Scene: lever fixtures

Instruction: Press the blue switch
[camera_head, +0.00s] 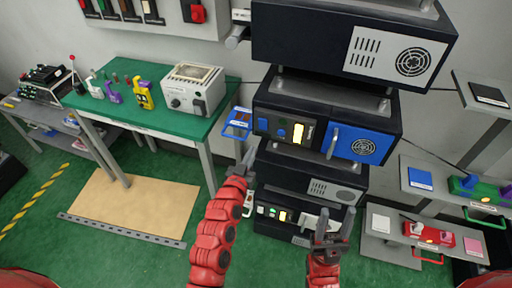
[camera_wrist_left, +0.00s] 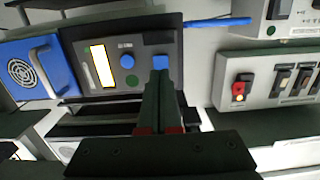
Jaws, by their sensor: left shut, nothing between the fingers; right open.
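The blue switch (camera_head: 262,124) is a small square at the left end of the dark panel on the middle rack unit. It also shows in the left wrist view (camera_wrist_left: 160,62), straight ahead of my fingertips. My left gripper (camera_head: 247,160) is shut and empty, below and slightly left of the switch in the head view. In the left wrist view its fingertips (camera_wrist_left: 159,88) line up with the switch; whether they touch it I cannot tell. My right gripper (camera_head: 335,218) is open and empty, low in front of the rack.
Beside the switch are a round blue knob (camera_wrist_left: 127,61), a green button (camera_wrist_left: 132,82) and a lit panel (camera_wrist_left: 103,67). A blue fan door (camera_head: 365,145) with a handle is to their right in the head view. A blue shelf (camera_head: 237,123) juts out left of the rack.

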